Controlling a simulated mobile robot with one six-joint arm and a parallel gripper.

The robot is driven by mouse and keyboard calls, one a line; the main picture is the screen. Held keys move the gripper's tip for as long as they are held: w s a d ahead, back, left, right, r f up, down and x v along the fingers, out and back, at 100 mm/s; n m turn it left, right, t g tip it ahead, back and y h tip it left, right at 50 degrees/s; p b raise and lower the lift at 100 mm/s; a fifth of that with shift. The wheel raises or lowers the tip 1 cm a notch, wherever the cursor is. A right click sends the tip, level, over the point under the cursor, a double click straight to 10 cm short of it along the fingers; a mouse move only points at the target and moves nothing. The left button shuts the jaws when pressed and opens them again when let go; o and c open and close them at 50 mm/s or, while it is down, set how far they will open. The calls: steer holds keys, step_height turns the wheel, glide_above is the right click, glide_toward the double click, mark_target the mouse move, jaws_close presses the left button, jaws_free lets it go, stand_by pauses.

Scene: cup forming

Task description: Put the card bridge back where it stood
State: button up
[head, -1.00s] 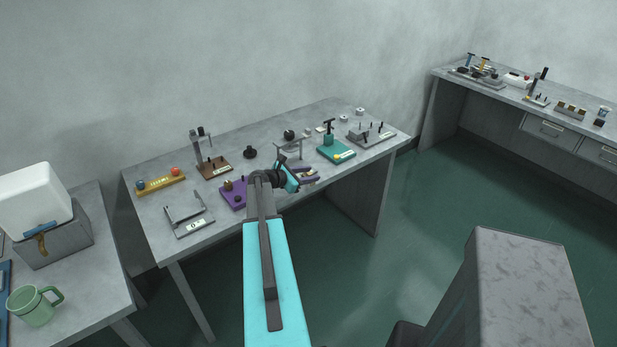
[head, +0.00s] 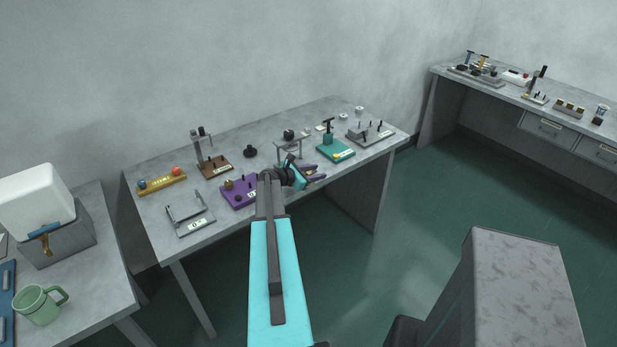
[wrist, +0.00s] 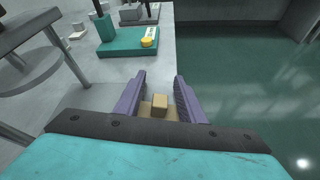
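A grey bridge-like stand (head: 288,143) with a flat top on thin legs stands toward the back of the middle table. I cannot tell for sure whether it is the card bridge. A grey legged piece (wrist: 35,25), perhaps the same stand, is close at the left of the wrist view. My gripper (head: 317,172) is over the table's front edge, in front of the stand. In the wrist view its purple fingers (wrist: 160,82) are apart. A small tan block (wrist: 160,103) shows between them near the palm, with gaps at its sides. I cannot tell whether it belongs to the gripper.
A teal base (head: 336,151) with a yellow knob lies just beyond my gripper. A purple base (head: 239,194) is to its left. A grey fixture (head: 371,134) stands at the table's right end. Open floor (head: 420,215) lies right of the table.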

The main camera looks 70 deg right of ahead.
steer(key=shift+c, duration=0.4)
jaws_close()
steer(key=shift+r, duration=0.15)
steer(key=shift+r+b, duration=0.6)
steer(key=shift+r, duration=0.2)
steer(key=shift+a+r+b, duration=0.1)
steer(key=shift+r+b, duration=0.35)
steer(key=shift+r, duration=0.35)
steer(key=a+r+b, duration=0.1)
steer(key=a+b, duration=0.3)
steer(key=a, duration=1.1)
steer(key=shift+w+a+r, duration=0.25)
steer(key=shift+w+a, duration=0.1)
steer(key=shift+a, duration=0.05)
